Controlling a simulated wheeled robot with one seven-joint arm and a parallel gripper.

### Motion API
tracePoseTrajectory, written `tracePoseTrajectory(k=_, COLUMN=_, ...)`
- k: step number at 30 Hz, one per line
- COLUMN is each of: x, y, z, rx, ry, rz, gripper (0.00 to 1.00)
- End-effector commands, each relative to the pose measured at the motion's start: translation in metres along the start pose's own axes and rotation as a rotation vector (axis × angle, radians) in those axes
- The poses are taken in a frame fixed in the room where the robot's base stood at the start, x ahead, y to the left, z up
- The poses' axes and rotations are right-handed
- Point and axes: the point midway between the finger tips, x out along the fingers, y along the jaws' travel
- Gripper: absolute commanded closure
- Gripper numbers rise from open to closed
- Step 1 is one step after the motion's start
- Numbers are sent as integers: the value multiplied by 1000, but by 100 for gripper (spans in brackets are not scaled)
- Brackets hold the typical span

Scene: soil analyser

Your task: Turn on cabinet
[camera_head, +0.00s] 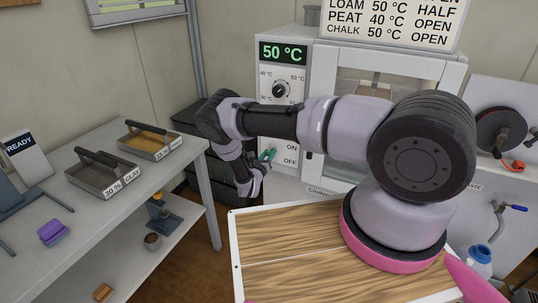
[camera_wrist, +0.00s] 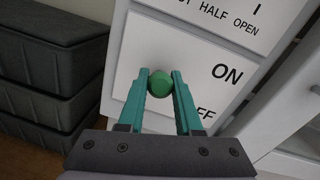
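The white cabinet (camera_head: 297,80) stands at the back centre, with a lit green "50 °C" display (camera_head: 284,52) and a dark temperature dial (camera_head: 280,90). Lower on its front is the ON/OFF panel (camera_head: 291,148), with ON above OFF. In the wrist view a green knob (camera_wrist: 160,83) sits on this panel, left of the ON and OFF words. My gripper (camera_wrist: 161,76) has its teal fingers on both sides of the knob, closed in on it with no clear gap. In the head view my gripper (camera_head: 268,155) is at the panel, and the knob is hidden there.
A grey bench (camera_head: 118,205) on the left holds two metal trays (camera_head: 104,174) (camera_head: 150,140), a purple block (camera_head: 53,231) and a "READY" display (camera_head: 22,148). Dark stacked boxes (camera_wrist: 48,75) stand left of the cabinet. A settings sign (camera_head: 390,22) is above it.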

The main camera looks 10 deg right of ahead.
Motion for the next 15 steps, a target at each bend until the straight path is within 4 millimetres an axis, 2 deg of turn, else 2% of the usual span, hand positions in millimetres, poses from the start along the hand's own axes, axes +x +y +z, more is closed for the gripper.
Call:
tracePoseTrajectory(k=5, x=1, y=0, z=3, rx=3, ry=31, rz=9, gripper=100)
tracePoseTrajectory(k=15, x=4, y=-2, z=9, rx=18, ry=212, rz=54, gripper=100)
